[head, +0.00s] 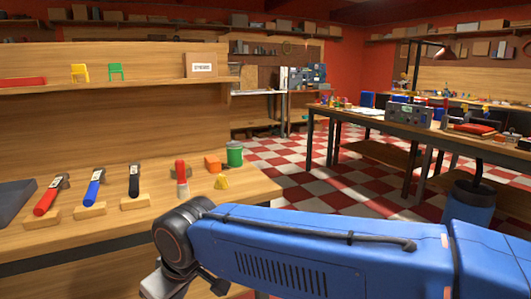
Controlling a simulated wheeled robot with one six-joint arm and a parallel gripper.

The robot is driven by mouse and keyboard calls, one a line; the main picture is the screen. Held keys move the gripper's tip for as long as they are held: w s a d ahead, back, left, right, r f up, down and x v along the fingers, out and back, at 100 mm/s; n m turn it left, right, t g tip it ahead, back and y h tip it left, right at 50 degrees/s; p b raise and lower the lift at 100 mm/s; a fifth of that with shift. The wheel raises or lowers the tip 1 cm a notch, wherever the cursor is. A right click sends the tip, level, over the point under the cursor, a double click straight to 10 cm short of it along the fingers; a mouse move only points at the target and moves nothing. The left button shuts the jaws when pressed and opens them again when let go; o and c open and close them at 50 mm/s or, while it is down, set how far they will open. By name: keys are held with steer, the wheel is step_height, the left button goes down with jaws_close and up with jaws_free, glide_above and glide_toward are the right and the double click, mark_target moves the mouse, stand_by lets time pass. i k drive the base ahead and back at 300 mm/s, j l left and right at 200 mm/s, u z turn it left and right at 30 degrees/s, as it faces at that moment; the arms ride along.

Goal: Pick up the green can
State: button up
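The green can (235,154) stands upright on the wooden workbench, near its right end. It has a pale rim at the top. An orange block (212,165) stands close on its left, and a small yellow piece (221,183) lies in front of it. My blue arm crosses the lower right of the view, and its dark joint is in front of the bench's front right corner. The arm runs down out of the frame, and I cannot make out my gripper's fingers. Nothing of mine touches the can.
Red, blue and black-handled tools rest on wooden blocks at the bench's left, with a red-topped item (181,178) beside them. A shelf (130,86) with small chairs hangs behind. A long table (400,122) stands across the checkered floor (290,160), which has free room.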

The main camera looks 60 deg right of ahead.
mark_target(235, 152)
steer(key=z, duration=1.35)
